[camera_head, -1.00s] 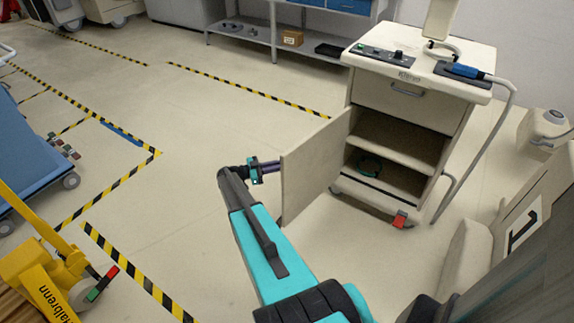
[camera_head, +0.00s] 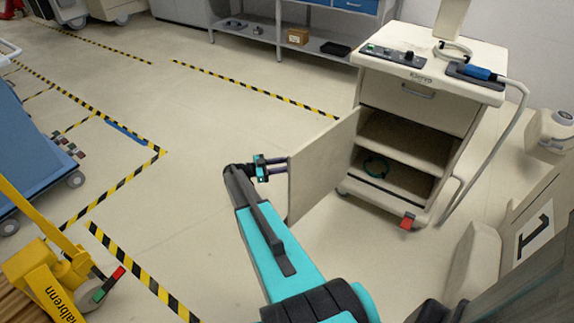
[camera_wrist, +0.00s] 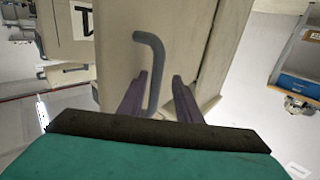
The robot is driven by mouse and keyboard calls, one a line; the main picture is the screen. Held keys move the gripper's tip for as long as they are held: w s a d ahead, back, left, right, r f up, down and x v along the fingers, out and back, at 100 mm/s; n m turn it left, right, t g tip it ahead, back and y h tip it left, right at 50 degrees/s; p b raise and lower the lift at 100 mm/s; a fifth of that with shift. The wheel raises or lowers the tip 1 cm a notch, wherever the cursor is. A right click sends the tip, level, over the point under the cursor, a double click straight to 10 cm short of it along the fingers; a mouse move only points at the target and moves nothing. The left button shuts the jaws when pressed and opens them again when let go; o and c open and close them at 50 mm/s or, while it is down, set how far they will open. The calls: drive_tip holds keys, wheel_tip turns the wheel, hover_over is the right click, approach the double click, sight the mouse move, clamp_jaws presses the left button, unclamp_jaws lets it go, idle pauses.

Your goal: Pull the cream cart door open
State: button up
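The cream cart (camera_head: 435,105) stands at the right in the head view. Its door (camera_head: 322,168) is swung well out to the left, and the open shelves inside show. My gripper (camera_head: 284,168) is at the door's outer face, near its free edge. In the wrist view, the grey bent-bar handle (camera_wrist: 153,72) on the door passes between the two dark fingers of my gripper (camera_wrist: 160,82). The fingers are apart, with a visible gap between the handle and the right finger. The handle is hidden in the head view.
A teal ring (camera_head: 376,166) lies on the cart's lower shelf. A yellow pallet jack (camera_head: 50,275) stands at the lower left and a blue cart (camera_head: 30,140) at the left edge. Floor left of the door is clear, with striped tape (camera_head: 255,90). A shelf unit (camera_head: 275,38) stands behind.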

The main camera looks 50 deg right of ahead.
drive_tip(key=shift+a, duration=0.1)
idle(0.3)
drive_tip(key=b+v, duration=0.1)
drive_tip(key=v, duration=1.2)
drive_tip(key=shift+w+a+b, duration=0.25)
drive_tip(key=shift+b, duration=0.05)
drive_tip(key=shift+a, duration=0.1)
